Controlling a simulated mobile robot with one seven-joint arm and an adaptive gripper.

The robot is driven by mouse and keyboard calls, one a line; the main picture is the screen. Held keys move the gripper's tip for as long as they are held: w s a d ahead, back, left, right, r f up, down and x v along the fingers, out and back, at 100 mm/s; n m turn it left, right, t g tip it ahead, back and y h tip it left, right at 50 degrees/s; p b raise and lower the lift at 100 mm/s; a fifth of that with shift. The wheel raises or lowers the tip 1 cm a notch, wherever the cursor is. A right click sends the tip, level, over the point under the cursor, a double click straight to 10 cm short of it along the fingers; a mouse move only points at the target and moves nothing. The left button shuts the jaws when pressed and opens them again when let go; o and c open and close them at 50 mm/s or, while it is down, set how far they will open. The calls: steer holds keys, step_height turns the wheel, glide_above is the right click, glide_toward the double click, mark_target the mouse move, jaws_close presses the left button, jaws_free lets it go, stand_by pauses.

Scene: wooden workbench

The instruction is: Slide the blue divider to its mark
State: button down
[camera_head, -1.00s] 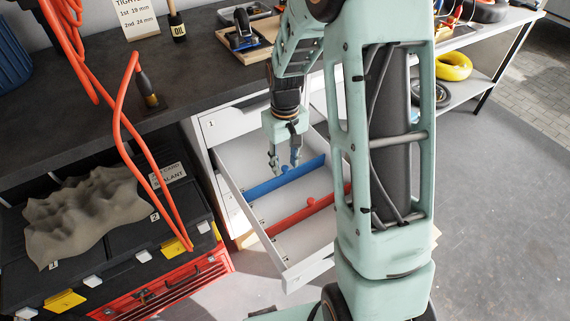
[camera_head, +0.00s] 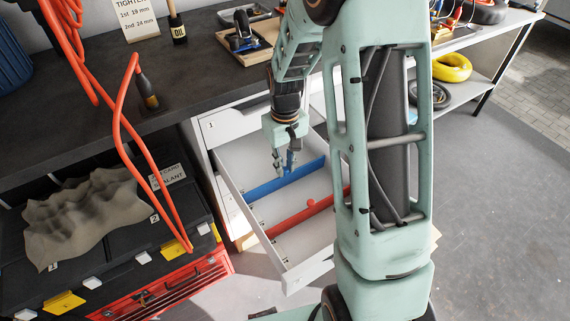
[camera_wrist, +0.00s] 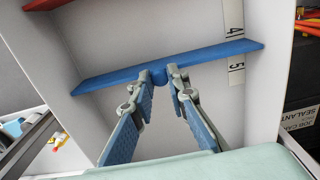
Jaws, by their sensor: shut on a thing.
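The blue divider (camera_head: 262,186) spans the open white drawer (camera_head: 243,208) from side wall to side wall. It also shows in the wrist view (camera_wrist: 112,76), with a round blue knob (camera_wrist: 158,76) at its middle. My gripper (camera_head: 285,172) is above the drawer, its fingers down at the divider. In the wrist view its two fingertips (camera_wrist: 166,73) are shut on the knob. A label strip on the drawer wall shows a 4 (camera_wrist: 233,18) and a 5 (camera_wrist: 237,68); the divider's end lies between these numbers, near the 5.
A red divider (camera_head: 290,219) lies across the drawer nearer its front. My arm hides the drawer's right side. An orange hose (camera_head: 128,100) hangs to the left, over a black toolbox. The dark workbench top (camera_head: 75,137) runs behind the drawer.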

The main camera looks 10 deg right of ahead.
mark_target(287, 170)
steer(key=shift+s+d, duration=0.15)
steer(key=shift+s, duration=0.3)
steer(key=c, duration=1.8)
jaws_free()
steer(key=shift+c, duration=0.2)
step_height(287, 170, up, 12)
steer(key=shift+w, duration=0.1)
